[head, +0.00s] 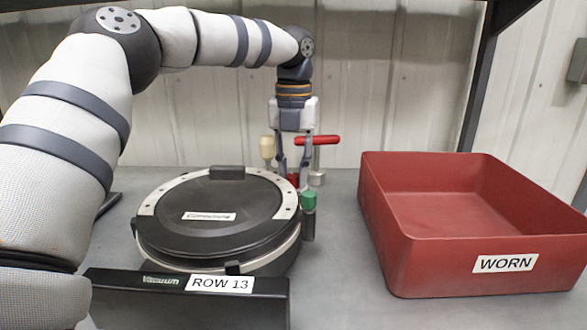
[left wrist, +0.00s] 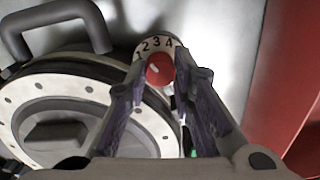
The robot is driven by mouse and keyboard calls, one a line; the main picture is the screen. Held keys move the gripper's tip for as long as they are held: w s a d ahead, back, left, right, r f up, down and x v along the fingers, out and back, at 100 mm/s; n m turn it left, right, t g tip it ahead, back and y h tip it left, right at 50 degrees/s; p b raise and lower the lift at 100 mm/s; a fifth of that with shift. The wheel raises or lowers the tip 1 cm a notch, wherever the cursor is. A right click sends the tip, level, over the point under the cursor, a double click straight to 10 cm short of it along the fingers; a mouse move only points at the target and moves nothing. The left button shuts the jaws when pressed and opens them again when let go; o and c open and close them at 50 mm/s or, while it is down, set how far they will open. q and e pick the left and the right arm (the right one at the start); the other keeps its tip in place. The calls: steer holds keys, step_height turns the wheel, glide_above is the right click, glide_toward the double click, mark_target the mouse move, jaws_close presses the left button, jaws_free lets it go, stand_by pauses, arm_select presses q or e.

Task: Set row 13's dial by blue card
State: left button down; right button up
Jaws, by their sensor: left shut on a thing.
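The row 13 seed meter is a round black-lidded unit (head: 215,225) with a pale, holed rim and a "ROW 13" plate (head: 220,284) in front. Its dial has a red knob (left wrist: 160,68) below a white scale (left wrist: 155,44) reading 1, 2, 3, 4. A pale mark shows on the knob; which number it points to is hard to tell. My left gripper (head: 293,165) reaches down behind the meter, its fingers (left wrist: 163,88) shut on the red knob from both sides. In the head view the knob (head: 293,180) is mostly hidden. No blue card shows. My right gripper is out of view.
A red bin (head: 400,250) labelled "WORN" stands to the right and looks empty. A red crossbar handle (head: 318,140), a cream knob (head: 267,147) and a green-capped post (head: 309,201) stand close around the gripper.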

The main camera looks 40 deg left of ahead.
mark_target(294, 175)
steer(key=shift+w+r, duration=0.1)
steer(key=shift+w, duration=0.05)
arm_select(q)
steer(key=shift+r+m, duration=0.1)
steer(key=shift+m, duration=0.7)
steer(key=shift+m+p, duration=0.4)
steer(key=shift+m, duration=3.1)
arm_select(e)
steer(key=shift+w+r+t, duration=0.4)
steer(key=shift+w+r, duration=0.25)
arm_select(q)
steer(key=c, duration=1.7)
jaws_free()
steer(key=shift+o, duration=0.2)
step_height(294, 175, up, 7)
steer(key=shift+r, duration=0.2)
